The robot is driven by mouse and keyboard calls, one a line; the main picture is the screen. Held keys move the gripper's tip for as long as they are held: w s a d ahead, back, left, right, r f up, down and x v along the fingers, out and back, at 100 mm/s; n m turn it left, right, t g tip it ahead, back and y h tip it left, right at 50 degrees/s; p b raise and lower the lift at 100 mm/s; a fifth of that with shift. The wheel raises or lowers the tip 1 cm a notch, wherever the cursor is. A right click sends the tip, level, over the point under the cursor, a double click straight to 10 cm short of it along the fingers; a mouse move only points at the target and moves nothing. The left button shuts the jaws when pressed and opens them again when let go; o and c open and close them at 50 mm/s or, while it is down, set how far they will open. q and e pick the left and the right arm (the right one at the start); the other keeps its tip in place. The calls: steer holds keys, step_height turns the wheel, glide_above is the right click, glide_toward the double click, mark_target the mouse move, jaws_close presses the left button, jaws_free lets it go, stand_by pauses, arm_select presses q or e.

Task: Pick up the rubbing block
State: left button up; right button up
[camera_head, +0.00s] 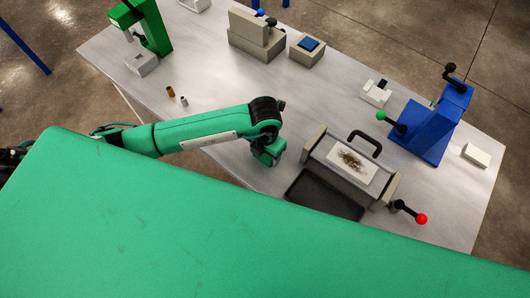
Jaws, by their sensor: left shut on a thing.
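My left gripper (270,157) hangs over the grey table, just left of the clamp fixture. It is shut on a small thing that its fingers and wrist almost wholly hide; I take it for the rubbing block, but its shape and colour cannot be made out. The clamp fixture (318,142) holds a white plate (351,161) with a brown, fibrous patch on top. My right gripper is not in view.
The grey table (225,85) has bare room behind my left gripper. A black tray (322,196) lies in front of the fixture. A red-knobbed lever (421,219) sticks out right. A blue press (430,130), a pale block (476,155) and a green press (150,28) stand farther off.

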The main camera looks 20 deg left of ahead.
arm_select(q)
step_height(320, 180, up, 20)
steer(key=b, duration=0.4)
stand_by(0.3)
steer(key=shift+o, duration=1)
steer(key=shift+c, duration=0.4)
